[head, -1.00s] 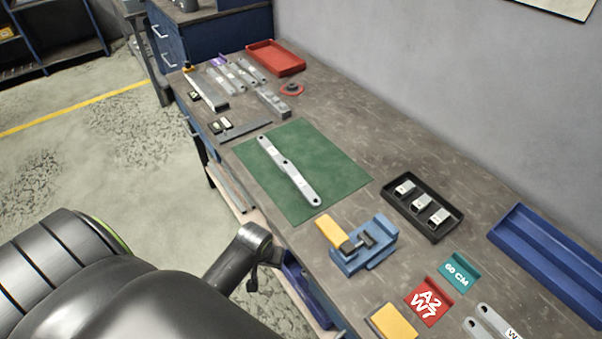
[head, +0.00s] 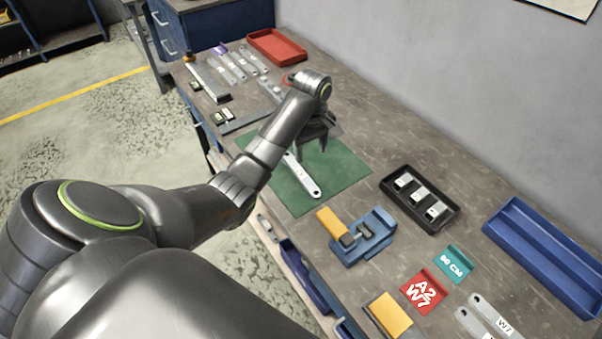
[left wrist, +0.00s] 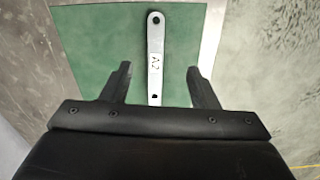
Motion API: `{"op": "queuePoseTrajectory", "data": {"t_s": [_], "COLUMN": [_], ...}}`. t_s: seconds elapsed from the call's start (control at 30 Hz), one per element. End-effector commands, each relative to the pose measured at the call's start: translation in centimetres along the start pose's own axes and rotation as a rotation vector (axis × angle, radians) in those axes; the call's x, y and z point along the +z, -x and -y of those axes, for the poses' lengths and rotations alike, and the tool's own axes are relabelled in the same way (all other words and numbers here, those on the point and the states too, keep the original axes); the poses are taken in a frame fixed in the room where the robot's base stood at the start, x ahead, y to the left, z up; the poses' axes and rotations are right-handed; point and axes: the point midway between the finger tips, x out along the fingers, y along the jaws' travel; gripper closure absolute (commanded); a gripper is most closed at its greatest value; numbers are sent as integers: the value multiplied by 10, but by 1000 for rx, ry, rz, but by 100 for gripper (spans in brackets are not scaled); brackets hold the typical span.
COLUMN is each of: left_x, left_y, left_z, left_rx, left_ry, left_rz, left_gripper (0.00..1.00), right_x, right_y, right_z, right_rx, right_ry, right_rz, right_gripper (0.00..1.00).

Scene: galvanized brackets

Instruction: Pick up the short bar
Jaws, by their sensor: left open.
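A flat silver bar (head: 304,181) with rounded, holed ends lies on the green mat (head: 345,172). My left gripper (head: 312,153) is over the mat, above the bar. Its open fingers (left wrist: 159,68) show on either side of the bar, apart from it, with nothing held. My right gripper is not in view.
A blue clamp fixture (head: 364,238) with a yellow block stands just in front of the mat. A black tray (head: 418,222) with metal pieces is to its right. Several bars (head: 232,66) lie at the back, near a red tray (head: 277,46). A blue tray (head: 548,252) sits at right.

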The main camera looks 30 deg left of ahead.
Motion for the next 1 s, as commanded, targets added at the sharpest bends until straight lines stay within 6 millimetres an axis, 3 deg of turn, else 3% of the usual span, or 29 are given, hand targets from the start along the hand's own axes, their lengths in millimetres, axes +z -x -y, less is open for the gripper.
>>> {"op": "queuePoseTrajectory", "data": {"t_s": [0.1, 0.23, 0.63, 0.73, 1.0], "left_x": [-4, -5, -5, -4, -4], "left_y": [13, 6, -40, -63, -99], "left_z": [-8, -10, -9, -9, -9], "left_rx": [-7, -11, -9, -11, -9], "left_ry": [44, 56, 54, 54, 54], "left_rz": [8, 12, 10, 13, 12], "left_gripper": [45, 45, 45, 45, 45], "right_x": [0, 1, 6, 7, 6], "right_y": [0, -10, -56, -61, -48], "right_z": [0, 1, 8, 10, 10], "right_rx": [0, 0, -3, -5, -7], "right_ry": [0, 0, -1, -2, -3], "right_rz": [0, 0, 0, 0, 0], "right_gripper": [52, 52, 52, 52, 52]}}
